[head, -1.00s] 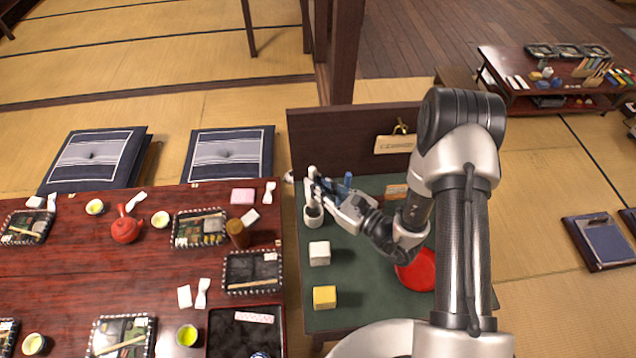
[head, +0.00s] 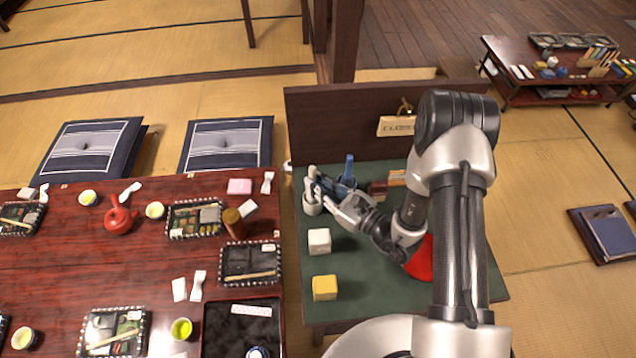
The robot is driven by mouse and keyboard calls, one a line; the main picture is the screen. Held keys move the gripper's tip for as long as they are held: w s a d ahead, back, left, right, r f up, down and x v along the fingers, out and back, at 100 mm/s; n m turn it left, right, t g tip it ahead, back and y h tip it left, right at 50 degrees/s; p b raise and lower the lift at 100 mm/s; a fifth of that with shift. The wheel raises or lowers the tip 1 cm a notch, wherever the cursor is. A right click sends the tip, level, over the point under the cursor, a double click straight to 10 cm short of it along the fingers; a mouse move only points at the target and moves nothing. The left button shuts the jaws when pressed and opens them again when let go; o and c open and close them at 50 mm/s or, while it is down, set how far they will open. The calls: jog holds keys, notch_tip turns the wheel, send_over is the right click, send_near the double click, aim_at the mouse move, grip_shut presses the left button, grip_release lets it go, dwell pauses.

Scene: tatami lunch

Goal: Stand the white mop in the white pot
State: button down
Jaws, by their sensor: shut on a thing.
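The white pot (head: 312,208) stands at the far left of the green-topped table. The white mop (head: 311,173) is upright right above it, and its lower end meets the pot's mouth in the picture. How deep it sits inside is hidden by the fingers. My gripper (head: 316,188) reaches in from the right, just above the pot's rim, and is shut on the white mop.
A blue mop (head: 348,166) stands close behind and right of my gripper. A white block (head: 319,241), a yellow block (head: 324,288) and a red item (head: 421,260) are on the green table (head: 365,285). A dark panel (head: 345,135) rises along its back edge.

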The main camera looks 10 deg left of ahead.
jog(key=c, duration=1.5)
grip_release()
jog(key=v, duration=1.2)
